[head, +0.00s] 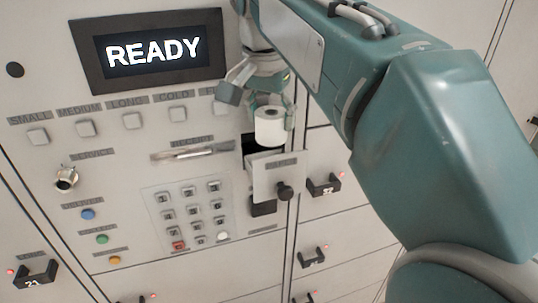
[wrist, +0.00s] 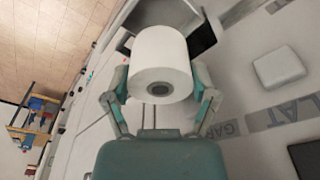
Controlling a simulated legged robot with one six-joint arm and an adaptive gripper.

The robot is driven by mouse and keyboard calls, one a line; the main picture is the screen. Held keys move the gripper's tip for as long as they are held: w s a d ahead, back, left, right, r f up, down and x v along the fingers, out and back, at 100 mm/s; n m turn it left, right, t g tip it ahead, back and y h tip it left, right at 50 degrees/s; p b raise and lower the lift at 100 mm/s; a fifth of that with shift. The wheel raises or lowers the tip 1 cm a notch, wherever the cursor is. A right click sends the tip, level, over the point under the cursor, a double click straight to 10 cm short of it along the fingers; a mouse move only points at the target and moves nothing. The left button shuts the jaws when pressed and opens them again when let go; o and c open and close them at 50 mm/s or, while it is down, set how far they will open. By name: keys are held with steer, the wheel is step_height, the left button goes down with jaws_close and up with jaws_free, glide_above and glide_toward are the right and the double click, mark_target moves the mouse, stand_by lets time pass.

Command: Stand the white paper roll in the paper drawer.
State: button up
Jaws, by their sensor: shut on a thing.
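The roll is just above the drawer's dark opening in the head view. In the wrist view part of the drawer (wrist: 150,14) shows behind the roll. Whether the roll's bottom touches the drawer is hidden.
A screen (head: 153,51) reading READY is at the upper left of the panel. A row of square buttons (head: 131,121), a receipt slot (head: 192,152) and a keypad (head: 190,214) lie left of the drawer. Locker doors with black handles (head: 324,185) are to the right.

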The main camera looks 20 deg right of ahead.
mark_target(272, 140)
step_height(272, 140, down, 4)
steer(key=shift+d+f, duration=0.1)
steer(key=shift+f, duration=0.05)
step_height(272, 140, down, 4)
steer(key=shift+w+r, duration=0.1)
steer(key=shift+r, duration=0.15)
steer(key=shift+w+f, duration=0.1)
steer(key=shift+f, duration=0.05)
steer(key=o, duration=1)
steer(key=shift+f, duration=0.1)
steer(key=r, duration=0.4)
steer(key=s+a+r, duration=0.1)
steer(key=r, duration=0.7)
steer(key=shift+s+a, duration=0.15)
steer(key=shift+a, duration=0.05)
steer(key=shift+s, duration=0.1)
